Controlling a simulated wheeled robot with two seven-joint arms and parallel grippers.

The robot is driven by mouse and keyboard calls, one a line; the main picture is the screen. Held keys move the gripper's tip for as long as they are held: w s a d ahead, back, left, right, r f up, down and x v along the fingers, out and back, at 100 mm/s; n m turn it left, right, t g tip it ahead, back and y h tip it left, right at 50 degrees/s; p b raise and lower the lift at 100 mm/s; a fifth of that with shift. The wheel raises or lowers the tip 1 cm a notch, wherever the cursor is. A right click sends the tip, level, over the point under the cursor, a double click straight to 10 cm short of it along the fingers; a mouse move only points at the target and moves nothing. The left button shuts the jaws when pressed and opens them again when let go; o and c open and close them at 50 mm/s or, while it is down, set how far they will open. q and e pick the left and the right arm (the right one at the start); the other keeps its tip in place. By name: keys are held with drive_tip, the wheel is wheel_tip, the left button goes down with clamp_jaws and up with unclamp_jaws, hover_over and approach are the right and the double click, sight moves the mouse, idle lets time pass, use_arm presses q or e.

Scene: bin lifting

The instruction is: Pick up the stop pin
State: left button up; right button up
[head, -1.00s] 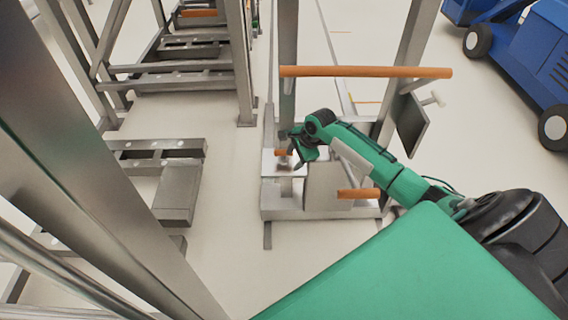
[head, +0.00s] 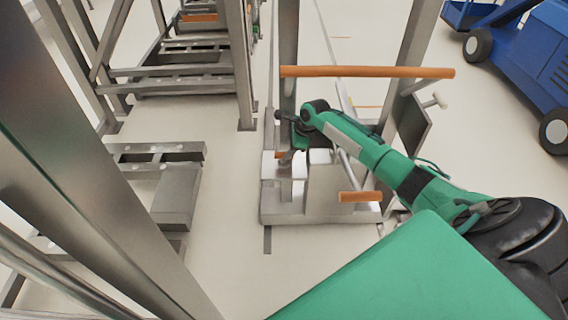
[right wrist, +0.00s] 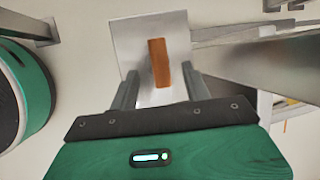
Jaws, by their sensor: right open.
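The stop pin, apparently the short orange-brown bar (right wrist: 159,62), lies against a pale metal plate in the right wrist view. In the head view only a small orange bit of it (head: 281,154) shows beside my gripper, on the low metal stand. My right gripper (head: 288,158) is over that plate. In the right wrist view its two open fingers (right wrist: 159,78) stand on either side of the bar's near end, with gaps on both sides. I cannot tell how far above the bar they are. My left gripper is not in view.
A long orange bar (head: 366,72) crosses the stand's frame above my right arm. A shorter orange bar (head: 360,197) sits low on the stand. Metal posts and racks (head: 178,75) fill the left. A blue cart (head: 535,65) stands far right. The floor between is clear.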

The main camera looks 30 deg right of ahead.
sight(284, 153)
drive_tip(key=b+x, duration=0.1)
drive_tip(key=x, duration=0.3)
drive_tip(key=shift+w+a+f, duration=0.1)
drive_tip(key=shift+f, duration=0.25)
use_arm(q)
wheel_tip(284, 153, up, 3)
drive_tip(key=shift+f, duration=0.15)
use_arm(e)
drive_tip(key=shift+c, duration=0.2)
clamp_jaws()
